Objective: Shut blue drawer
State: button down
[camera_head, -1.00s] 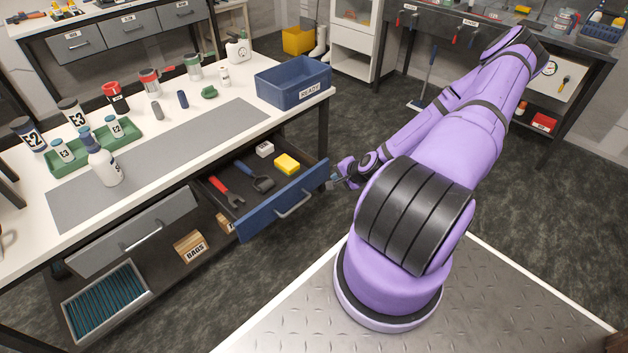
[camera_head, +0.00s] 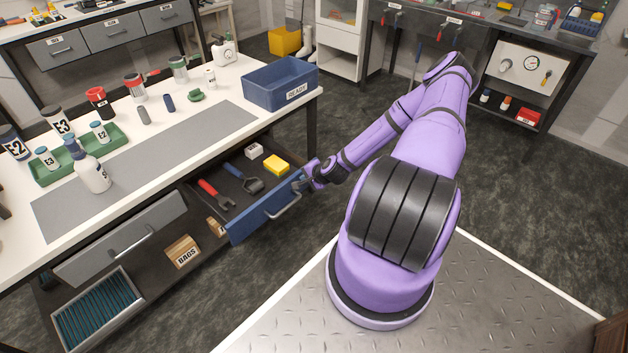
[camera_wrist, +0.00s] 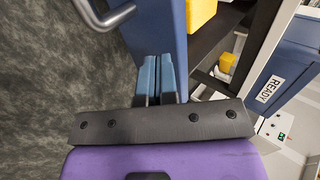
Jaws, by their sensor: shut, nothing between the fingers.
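The blue drawer (camera_head: 250,219) under the bench stands partly open. Its blue front carries a metal bar handle (camera_head: 284,206). Inside are a red-handled tool (camera_head: 212,190), a blue-handled tool (camera_head: 240,176), a yellow block (camera_head: 276,164) and a small white box (camera_head: 254,150). My gripper (camera_head: 302,184) is at the right end of the drawer front. In the wrist view its blue fingers (camera_wrist: 158,75) are together and empty, close against the drawer front (camera_wrist: 155,25). I cannot tell for certain whether they touch it. The handle also shows in the wrist view (camera_wrist: 104,18), left of the fingers.
A box labelled BAGS (camera_head: 182,252) and a ribbed tray (camera_head: 98,312) sit below. The blue READY bin (camera_head: 281,88) stands on the bench's right end. The floor right of the bench is clear.

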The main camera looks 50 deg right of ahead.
jog(key=shift+w, duration=0.7)
jog(key=shift+w, duration=0.15)
